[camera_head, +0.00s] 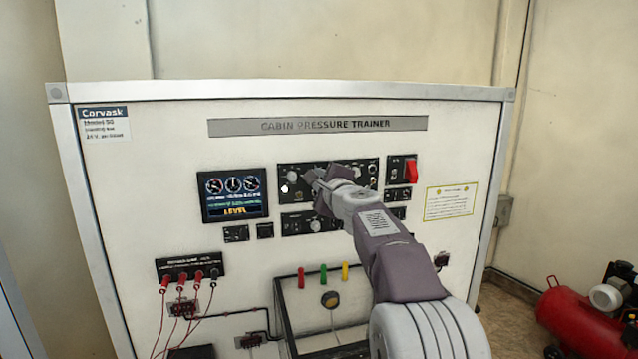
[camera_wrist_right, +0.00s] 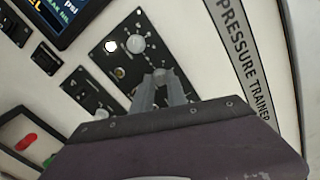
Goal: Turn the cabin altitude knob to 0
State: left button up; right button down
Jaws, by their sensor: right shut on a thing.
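My right gripper (camera_head: 318,176) reaches the black upper control panel (camera_head: 285,190) of the trainer. It is shut on a knob there. In the right wrist view the fingertips (camera_wrist_right: 160,80) close around this grey knob (camera_wrist_right: 160,73), and they hide most of it. Its pointer and scale cannot be read, and the labels are too small to tell which knob is the cabin altitude knob. Another round pale knob (camera_head: 292,176) sits just left of the gripper; it also shows in the right wrist view (camera_wrist_right: 135,43). My left gripper is not in view.
A display (camera_head: 233,195) with gauges is left of the panel. A red switch (camera_head: 411,171) is to its right. A lower panel with a knob (camera_head: 315,225) is below. Red cables (camera_head: 163,310) hang at lower left. A red compressor (camera_head: 580,320) stands on the floor at right.

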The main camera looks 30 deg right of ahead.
jog(key=shift+s+r+n+h+b, duration=0.15)
jog(key=shift+n+b, duration=0.5)
jog(key=shift+n, duration=2)
jog(key=shift+w+r+n+h+b, duration=0.15)
jog(key=shift+n+b, duration=0.5)
jog(key=shift+n, duration=2)
jog(key=shift+s+r, duration=0.1)
jog(key=c, duration=1.5)
grip_release()
jog(key=shift+o, duration=0.9)
jog(key=shift+d, duration=0.1)
jog(key=b+v, duration=0.4)
jog(key=v, duration=0.4)
jog(key=shift+s+f, duration=0.2)
